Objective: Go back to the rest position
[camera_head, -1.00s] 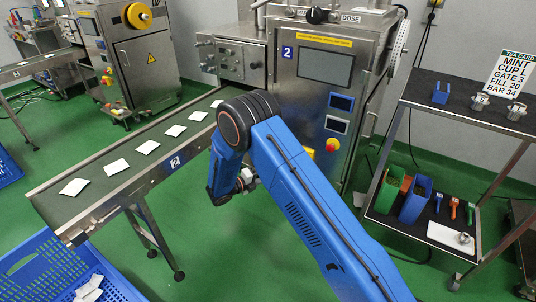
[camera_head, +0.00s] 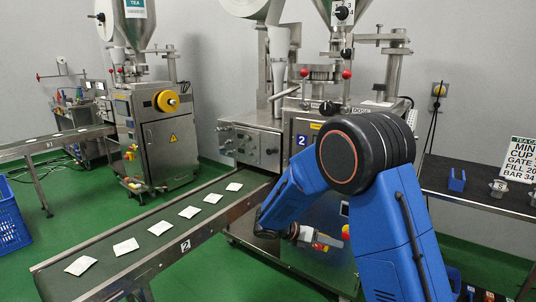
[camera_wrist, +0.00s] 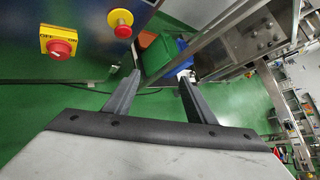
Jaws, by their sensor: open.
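My gripper (camera_wrist: 157,97) shows in the wrist view with its two dark fingers spread apart and nothing between them. In the head view my blue arm is folded in front of packing machine 2 (camera_head: 262,148), and the gripper end lies low, partly hidden by the arm. In the wrist view a red stop button on a yellow box (camera_wrist: 60,45) and a second red and yellow button (camera_wrist: 121,24) sit on a dark panel at the upper left.
A conveyor (camera_head: 120,222) with several white teabags (camera_head: 160,226) runs along the left. A dark-topped table (camera_head: 480,190) with a blue holder (camera_head: 457,180) and a text card (camera_head: 520,158) stands at right. Another packing machine (camera_head: 168,135) stands behind.

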